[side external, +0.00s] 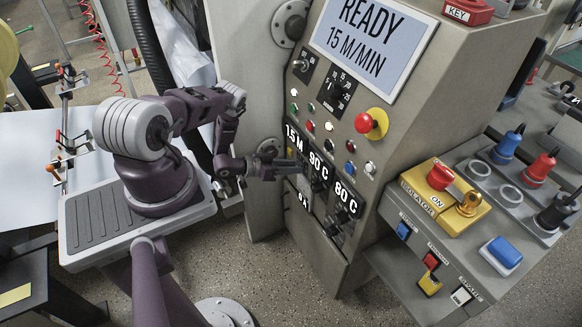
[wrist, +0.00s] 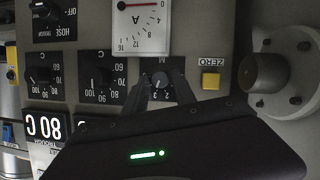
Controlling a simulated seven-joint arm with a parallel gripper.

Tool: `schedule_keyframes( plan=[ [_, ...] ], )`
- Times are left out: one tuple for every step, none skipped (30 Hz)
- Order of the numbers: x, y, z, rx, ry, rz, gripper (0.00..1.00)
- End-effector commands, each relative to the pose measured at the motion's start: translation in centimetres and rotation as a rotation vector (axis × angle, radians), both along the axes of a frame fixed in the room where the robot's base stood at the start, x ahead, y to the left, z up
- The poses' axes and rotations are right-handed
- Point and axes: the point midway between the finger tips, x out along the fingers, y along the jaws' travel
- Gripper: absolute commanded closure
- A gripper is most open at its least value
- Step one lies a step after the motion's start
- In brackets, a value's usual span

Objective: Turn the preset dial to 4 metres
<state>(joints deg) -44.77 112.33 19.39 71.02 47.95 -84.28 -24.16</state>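The dial marked M (wrist: 160,79), a small dark knob with a pale pointer on a black plate, shows upside down in the wrist view. A few numbers, such as 2 and 3, show by it; the exact pointer reading is too small to tell. In the wrist view my gripper (wrist: 162,72) has its two dark fingers apart, one on each side of this knob. I cannot tell whether they touch it. In the side external view my gripper (side external: 292,168) is at the console's lower front and hides the dial. A display reading 1.5 M (side external: 294,138) is just above it.
A yellow ZERO button (wrist: 210,80) is right of the dial in the wrist view. A gauge (wrist: 141,25) and a temperature dial (wrist: 104,76) are close by. A round metal boss (wrist: 266,73) juts out at right. The console screen (side external: 368,40) reads READY, 15 M/MIN.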

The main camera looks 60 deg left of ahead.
Motion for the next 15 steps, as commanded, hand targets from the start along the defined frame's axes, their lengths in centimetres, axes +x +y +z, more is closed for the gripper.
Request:
schedule_keyframes(
  plan=[
    [-0.01, 0.00, 0.00, 0.000, 0.000, 0.000, 0.80],
    [-0.01, 0.00, 0.00, 0.000, 0.000, 0.000, 0.86],
    [-0.02, 0.00, 0.01, 0.000, 0.000, 0.000, 0.93],
    [-0.02, 0.00, 0.01, 0.000, 0.000, 0.000, 0.99],
    [-0.02, 0.00, 0.01, 0.000, 0.000, 0.000, 1.00],
    [-0.02, 0.00, 0.01, 0.000, 0.000, 0.000, 1.00],
    [-0.02, 0.00, 0.01, 0.000, 0.000, 0.000, 1.00],
    [-0.03, 0.00, 0.01, 0.000, 0.000, 0.000, 1.00],
    [-0.03, 0.00, 0.01, 0.001, 0.000, 0.001, 1.00],
    [-0.03, -0.01, 0.01, 0.004, 0.000, 0.001, 1.00],
    [-0.03, -0.01, 0.01, 0.007, 0.000, 0.000, 1.00],
    [-0.04, -0.02, 0.02, 0.014, -0.001, 0.000, 1.00],
    [-0.04, -0.04, 0.02, 0.021, 0.000, 0.000, 1.00],
    [-0.03, -0.04, 0.02, 0.029, 0.000, 0.001, 1.00],
    [-0.03, -0.04, 0.03, 0.044, 0.000, 0.001, 1.00]
  ],
)
